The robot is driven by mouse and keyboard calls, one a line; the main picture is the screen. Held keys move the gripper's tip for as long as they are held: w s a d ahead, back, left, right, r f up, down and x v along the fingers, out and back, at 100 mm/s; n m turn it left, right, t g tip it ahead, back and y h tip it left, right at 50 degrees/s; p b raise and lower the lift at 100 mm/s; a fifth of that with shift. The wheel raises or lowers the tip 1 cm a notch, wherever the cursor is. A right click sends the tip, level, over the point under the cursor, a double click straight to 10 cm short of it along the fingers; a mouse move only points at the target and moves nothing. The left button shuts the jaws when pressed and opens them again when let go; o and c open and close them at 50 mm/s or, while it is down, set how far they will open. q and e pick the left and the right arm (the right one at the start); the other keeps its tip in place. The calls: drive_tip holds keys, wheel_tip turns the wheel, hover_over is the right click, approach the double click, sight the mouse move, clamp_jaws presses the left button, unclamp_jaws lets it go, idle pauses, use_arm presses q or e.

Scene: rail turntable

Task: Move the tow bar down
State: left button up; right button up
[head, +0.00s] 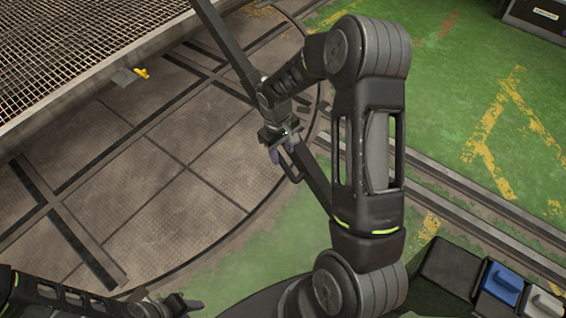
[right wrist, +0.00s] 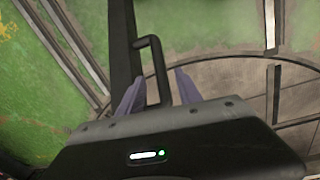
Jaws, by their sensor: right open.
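The tow bar is a long dark bar (head: 228,42) that slants from the top of the head view down to the right, passing behind my right arm. It also shows upright in the right wrist view (right wrist: 121,45). A dark bent handle (head: 292,172) sticks out from its side. My right gripper (head: 280,151) is open at the handle. In the right wrist view the handle (right wrist: 161,68) stands between the two purple fingers, with gaps visible on both sides. My left gripper (head: 182,303) is at the bottom left, away from the bar; its finger opening is unclear.
The round plated turntable (head: 150,170) fills the left, with dark rails across it. A raised grating (head: 80,45) and a small yellow lever (head: 141,73) lie at the upper left. Rails (head: 450,190) cross the green floor at the right. Blue and white containers (head: 503,280) sit at the lower right.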

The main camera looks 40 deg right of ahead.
sight(283, 161)
drive_tip(key=f, duration=0.6)
drive_tip(key=shift+d+f, duration=0.2)
drive_tip(key=shift+d, duration=0.1)
clamp_jaws()
idle(1.1)
